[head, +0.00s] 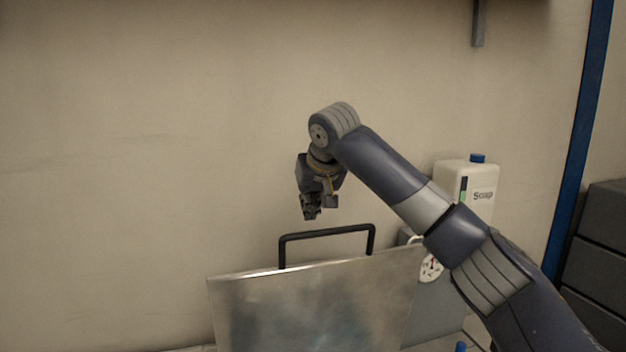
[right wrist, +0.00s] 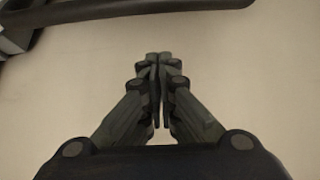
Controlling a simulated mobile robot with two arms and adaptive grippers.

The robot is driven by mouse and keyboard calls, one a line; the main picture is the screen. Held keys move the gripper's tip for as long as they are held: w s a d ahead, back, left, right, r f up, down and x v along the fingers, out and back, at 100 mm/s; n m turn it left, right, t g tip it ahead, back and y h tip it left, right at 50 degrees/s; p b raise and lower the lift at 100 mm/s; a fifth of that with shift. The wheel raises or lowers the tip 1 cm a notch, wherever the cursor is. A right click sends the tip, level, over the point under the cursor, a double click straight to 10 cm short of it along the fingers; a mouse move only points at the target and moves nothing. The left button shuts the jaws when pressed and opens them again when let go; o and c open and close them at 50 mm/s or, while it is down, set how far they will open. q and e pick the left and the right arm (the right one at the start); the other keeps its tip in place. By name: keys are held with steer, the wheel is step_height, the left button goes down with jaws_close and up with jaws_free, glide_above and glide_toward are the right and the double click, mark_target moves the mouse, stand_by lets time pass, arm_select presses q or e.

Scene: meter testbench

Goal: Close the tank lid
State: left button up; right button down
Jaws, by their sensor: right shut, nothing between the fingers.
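The tank lid (head: 310,305) is a metal panel that stands raised and steeply tilted at the bottom middle of the head view. Its black handle (head: 328,233) sticks up above the top edge. My right gripper (head: 312,216) hangs fingers down just above the handle, apart from it. In the right wrist view its fingers (right wrist: 159,62) are shut with nothing between them. A dark bar, likely the handle (right wrist: 130,10), crosses the top of that view. The tank itself is hidden below the lid. My left gripper is not in view.
A white soap bottle (head: 484,180) with a blue cap stands at the right behind my arm. A gauge (head: 431,267) shows beside the lid. A blue post (head: 577,140) and dark drawers (head: 602,245) are at the far right. The wall at the left is bare.

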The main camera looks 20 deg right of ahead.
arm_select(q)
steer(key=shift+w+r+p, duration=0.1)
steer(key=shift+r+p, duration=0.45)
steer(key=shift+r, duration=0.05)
arm_select(e)
steer(key=s, duration=0.3)
steer(key=shift+s+f, duration=0.3)
steer(key=shift+s, duration=0.1)
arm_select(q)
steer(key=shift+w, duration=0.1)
